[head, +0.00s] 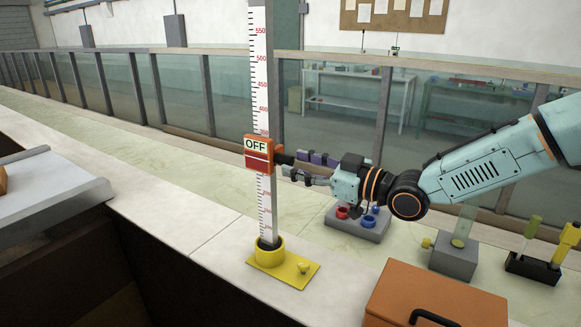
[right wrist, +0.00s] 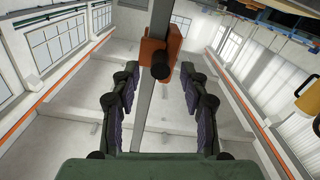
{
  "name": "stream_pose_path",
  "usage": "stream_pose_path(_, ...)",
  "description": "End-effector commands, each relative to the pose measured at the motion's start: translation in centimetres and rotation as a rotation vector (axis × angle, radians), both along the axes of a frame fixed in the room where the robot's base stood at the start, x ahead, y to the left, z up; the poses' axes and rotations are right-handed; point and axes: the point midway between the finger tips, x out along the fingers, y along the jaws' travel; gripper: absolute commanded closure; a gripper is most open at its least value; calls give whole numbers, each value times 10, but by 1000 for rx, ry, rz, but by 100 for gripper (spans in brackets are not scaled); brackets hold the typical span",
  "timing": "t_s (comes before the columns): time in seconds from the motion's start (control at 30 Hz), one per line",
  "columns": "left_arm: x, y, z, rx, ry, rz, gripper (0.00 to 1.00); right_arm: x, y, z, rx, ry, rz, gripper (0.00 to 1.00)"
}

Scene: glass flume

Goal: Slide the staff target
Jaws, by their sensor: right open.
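The measuring staff (head: 259,75) stands upright, white with red numbers and black marks, in a yellow foot (head: 289,273) on the pale ledge. The orange-red target (head: 258,166), labelled "OFF", sits around the staff partway up. A dark knob (head: 284,158) sticks out of its right side toward my right gripper (head: 289,164). In the right wrist view the target (right wrist: 152,44) and knob (right wrist: 160,66) lie ahead, between the fingertips of my open right gripper (right wrist: 160,78). The fingers appear apart from the knob on both sides. My left gripper is not in view.
A grey block with a clear tube (head: 455,258) and a dark rack (head: 533,267) are farther right. An orange case (head: 432,298) is at front right. Glass panels (head: 182,92) line the back.

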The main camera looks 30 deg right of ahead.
Motion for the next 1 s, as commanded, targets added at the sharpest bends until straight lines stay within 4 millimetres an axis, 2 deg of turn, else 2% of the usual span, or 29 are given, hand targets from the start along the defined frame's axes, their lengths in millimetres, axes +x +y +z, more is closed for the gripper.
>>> stream_pose_path(0.33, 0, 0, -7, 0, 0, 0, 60, 20, 11, 0, -3, -1, 0, 55)
stream_pose_path(0.77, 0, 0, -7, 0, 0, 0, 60, 24, 14, 1, 0, -2, 0, 55)
stream_pose_path(1.0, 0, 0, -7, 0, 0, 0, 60, 24, 14, 1, -1, -3, 0, 73)
